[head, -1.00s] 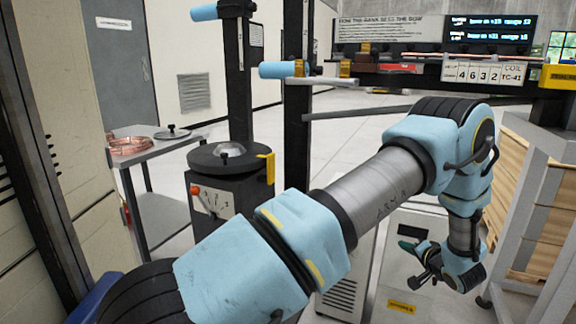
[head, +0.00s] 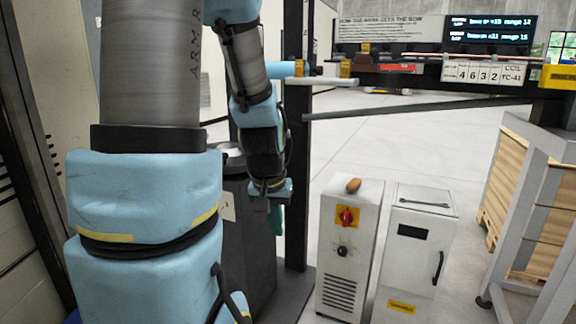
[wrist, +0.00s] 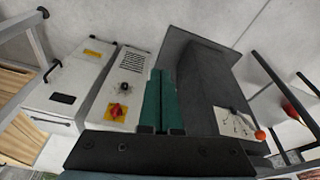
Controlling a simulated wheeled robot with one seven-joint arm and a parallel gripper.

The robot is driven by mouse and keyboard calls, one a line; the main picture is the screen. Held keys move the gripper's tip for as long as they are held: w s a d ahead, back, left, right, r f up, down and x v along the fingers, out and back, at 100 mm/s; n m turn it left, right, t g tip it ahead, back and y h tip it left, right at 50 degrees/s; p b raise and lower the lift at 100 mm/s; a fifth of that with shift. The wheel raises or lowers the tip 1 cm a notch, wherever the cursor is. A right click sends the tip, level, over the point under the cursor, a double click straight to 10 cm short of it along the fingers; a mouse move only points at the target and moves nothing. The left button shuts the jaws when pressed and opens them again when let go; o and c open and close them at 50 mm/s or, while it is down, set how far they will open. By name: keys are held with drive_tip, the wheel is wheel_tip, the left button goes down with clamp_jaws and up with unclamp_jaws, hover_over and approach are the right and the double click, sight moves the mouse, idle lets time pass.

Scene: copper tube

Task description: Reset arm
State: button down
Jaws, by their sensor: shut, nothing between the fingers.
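My arm (head: 145,185) stands upright at the left of the head view, its forearm folded down toward the floor. My gripper (head: 277,222) points down in front of the dark pedestal (head: 240,250). In the wrist view, my gripper's two green fingers (wrist: 163,100) lie side by side, shut with nothing between them. The arm hides most of the pedestal and the side table with the copper coils.
A white cabinet with a red switch (head: 346,250) and a brown object (head: 353,186) on top stands right of my gripper. Beside it is a white box with a handle (head: 415,250). A dark post (head: 297,190) stands close by.

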drive_tip(key=s+a+n+g, duration=0.1)
drive_tip(key=s+a, duration=0.4)
drive_tip(key=s, duration=0.1)
wheel_tip(320, 180, up, 15)
drive_tip(key=w+p, duration=0.1)
drive_tip(key=p, duration=1.4)
drive_tip(key=shift+d+r+y, duration=0.2)
drive_tip(key=shift+d+y, duration=0.2)
drive_tip(key=shift+d, duration=0.05)
